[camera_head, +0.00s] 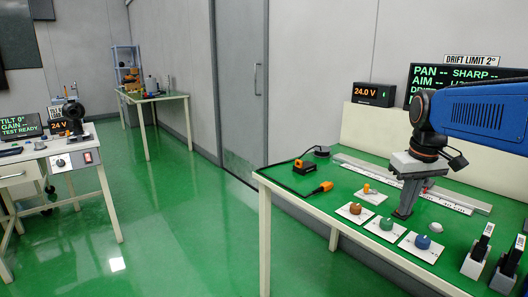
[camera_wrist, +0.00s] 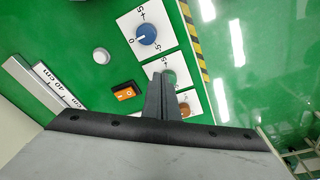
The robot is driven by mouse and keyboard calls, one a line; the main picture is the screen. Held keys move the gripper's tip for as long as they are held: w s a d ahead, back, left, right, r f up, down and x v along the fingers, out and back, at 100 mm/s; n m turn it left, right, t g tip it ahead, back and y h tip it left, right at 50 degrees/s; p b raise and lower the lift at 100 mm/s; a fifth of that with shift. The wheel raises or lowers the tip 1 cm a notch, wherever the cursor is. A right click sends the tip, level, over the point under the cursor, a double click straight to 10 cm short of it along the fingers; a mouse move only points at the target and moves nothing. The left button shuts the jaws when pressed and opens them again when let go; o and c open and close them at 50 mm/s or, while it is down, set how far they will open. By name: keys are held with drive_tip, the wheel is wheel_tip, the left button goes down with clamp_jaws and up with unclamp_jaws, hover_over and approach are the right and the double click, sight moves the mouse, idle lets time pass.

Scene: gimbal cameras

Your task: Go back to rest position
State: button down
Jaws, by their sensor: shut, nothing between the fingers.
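My gripper (camera_head: 404,212) hangs pointing down over the green bench at the right of the head view, on my blue arm. Its fingers are shut together with nothing between them. In the wrist view the closed fingers (camera_wrist: 160,82) partly cover the plate with the green knob. In the head view the brown knob (camera_head: 355,208), green knob (camera_head: 387,223) and blue knob (camera_head: 423,242) sit in a row on white plates near the front edge. The blue knob (camera_wrist: 146,35) also shows in the wrist view. I cannot tell whether the fingertips touch anything.
An orange rocker switch (camera_wrist: 126,93) and a white dome (camera_wrist: 101,55) lie near the fingers. A ruler rail (camera_head: 440,197) runs behind. Two upright switches (camera_head: 480,250) stand at the right front. A 24.0 V display (camera_head: 373,94) is at the back. Open green floor (camera_head: 170,220) lies left.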

drive_tip(key=s+a+f+t, duration=0.1)
drive_tip(key=s+a+f, duration=0.1)
drive_tip(key=s+f, duration=0.2)
drive_tip(key=s+a+f+t, duration=0.1)
drive_tip(key=s+a+f, duration=0.2)
drive_tip(key=s, duration=0.5)
drive_tip(key=s+a+f+m+t, duration=0.1)
drive_tip(key=s+a+f, duration=0.1)
drive_tip(key=s+f, duration=0.3)
drive_tip(key=shift+s+a+f, duration=0.2)
drive_tip(key=shift+s+a, duration=0.15)
drive_tip(key=shift+s, duration=0.65)
drive_tip(key=w+d+r+m+g, duration=0.2)
drive_tip(key=w+d+r+m, duration=0.3)
drive_tip(key=w+r, duration=0.5)
drive_tip(key=w+d+r+m+g, duration=0.2)
drive_tip(key=w+d+r+m, duration=0.3)
drive_tip(key=w, duration=1.2)
drive_tip(key=shift+w+d+r+g, duration=0.35)
drive_tip(key=shift+d+r, duration=1.3)
drive_tip(key=shift+r, duration=1.5)
drive_tip(key=shift+s, duration=0.15)
